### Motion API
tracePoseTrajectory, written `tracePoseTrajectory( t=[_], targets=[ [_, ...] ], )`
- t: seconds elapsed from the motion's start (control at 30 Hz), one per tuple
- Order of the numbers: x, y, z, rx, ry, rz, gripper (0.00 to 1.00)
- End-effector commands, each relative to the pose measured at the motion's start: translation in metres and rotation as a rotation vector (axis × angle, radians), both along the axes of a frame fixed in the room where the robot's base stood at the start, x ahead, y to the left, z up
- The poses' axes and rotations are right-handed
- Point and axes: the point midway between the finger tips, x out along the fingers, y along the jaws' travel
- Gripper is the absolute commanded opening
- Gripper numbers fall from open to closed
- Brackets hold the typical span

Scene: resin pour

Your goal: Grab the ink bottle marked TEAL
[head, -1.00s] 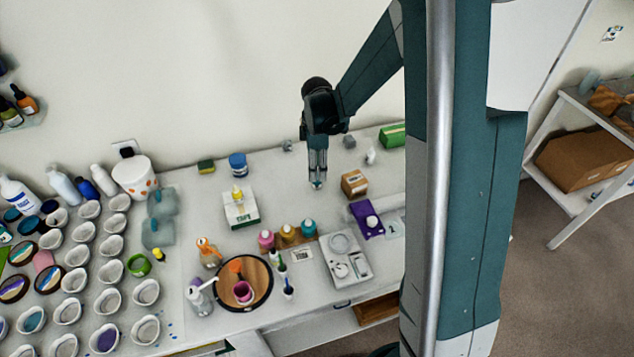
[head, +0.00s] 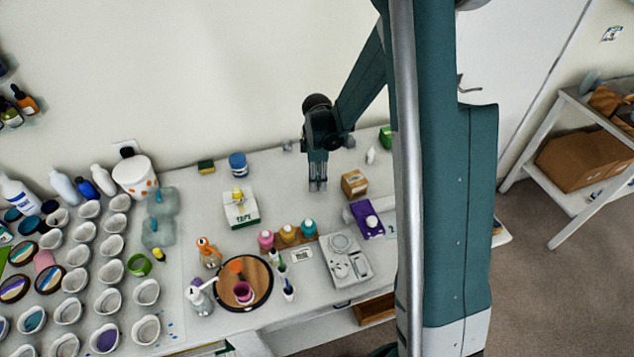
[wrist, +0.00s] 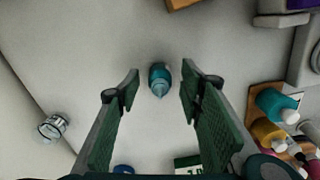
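A small teal bottle (wrist: 159,80) stands alone on the white bench and shows between my finger pads in the wrist view; I cannot read any marking on it. My gripper (wrist: 160,70) is open around or just above it, with a gap on both sides. In the head view my gripper (head: 318,188) points straight down over the bench and its fingers hide most of that bottle. Another teal bottle (head: 308,227) stands in a wooden rack beside yellow (head: 287,233) and pink (head: 266,239) ones; it also shows in the wrist view (wrist: 272,102).
A cardboard box (head: 354,183) stands just right of my gripper. A tape box (head: 240,212) is to the left, a blue-lidded jar (head: 238,164) behind it. A grey device (head: 345,262) lies in front. The bench immediately around the lone bottle is clear.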

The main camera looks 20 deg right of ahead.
Motion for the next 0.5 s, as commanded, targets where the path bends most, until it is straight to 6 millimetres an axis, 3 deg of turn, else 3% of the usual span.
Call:
tracePoseTrajectory(
  t=[0.27, 0.5],
  targets=[
    [0.0000, 0.0000, 0.0002, 0.000, 0.000, 0.000, 0.37],
    [0.0000, 0.0000, 0.0002, 0.000, 0.000, 0.000, 0.08]
  ],
)
